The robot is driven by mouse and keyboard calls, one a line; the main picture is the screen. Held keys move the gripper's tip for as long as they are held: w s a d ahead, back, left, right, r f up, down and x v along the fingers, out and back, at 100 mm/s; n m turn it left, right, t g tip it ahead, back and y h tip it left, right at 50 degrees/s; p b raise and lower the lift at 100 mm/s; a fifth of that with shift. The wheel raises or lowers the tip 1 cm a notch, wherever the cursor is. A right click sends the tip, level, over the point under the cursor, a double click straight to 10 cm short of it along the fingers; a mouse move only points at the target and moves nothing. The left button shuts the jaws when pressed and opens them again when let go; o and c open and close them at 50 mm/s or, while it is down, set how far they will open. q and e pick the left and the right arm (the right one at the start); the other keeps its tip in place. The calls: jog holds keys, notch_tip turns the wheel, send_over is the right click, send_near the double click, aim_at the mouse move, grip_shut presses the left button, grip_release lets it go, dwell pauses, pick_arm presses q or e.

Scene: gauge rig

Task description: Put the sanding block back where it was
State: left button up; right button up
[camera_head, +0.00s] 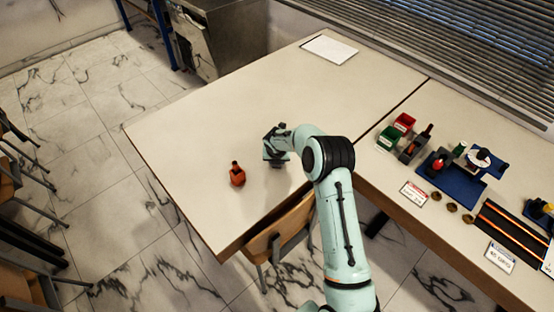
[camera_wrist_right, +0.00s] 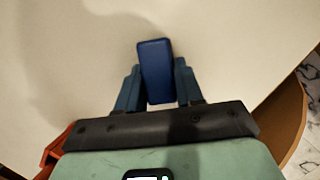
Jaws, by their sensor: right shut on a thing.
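The sanding block, a dark blue rectangular block (camera_wrist_right: 156,70), is between the two fingers of my right gripper (camera_wrist_right: 158,92) in the right wrist view. The fingers are shut on its sides. In the head view my right gripper (camera_head: 276,162) points down low over the left table (camera_head: 220,120), near its front edge. The block is mostly hidden under the gripper there, and I cannot tell whether it touches the tabletop. My left gripper is not in view.
An orange-red bottle-like object (camera_head: 237,175) stands just left of the right gripper. The right table holds red (camera_head: 404,122) and green (camera_head: 388,138) bins, a blue tray (camera_head: 462,187), labels and tools. A white sheet (camera_head: 329,49) lies at the back. Most of the left table is clear.

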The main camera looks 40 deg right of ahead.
jog(key=shift+f, duration=0.1)
jog(key=o, duration=1.1)
jog(key=v, duration=1.2)
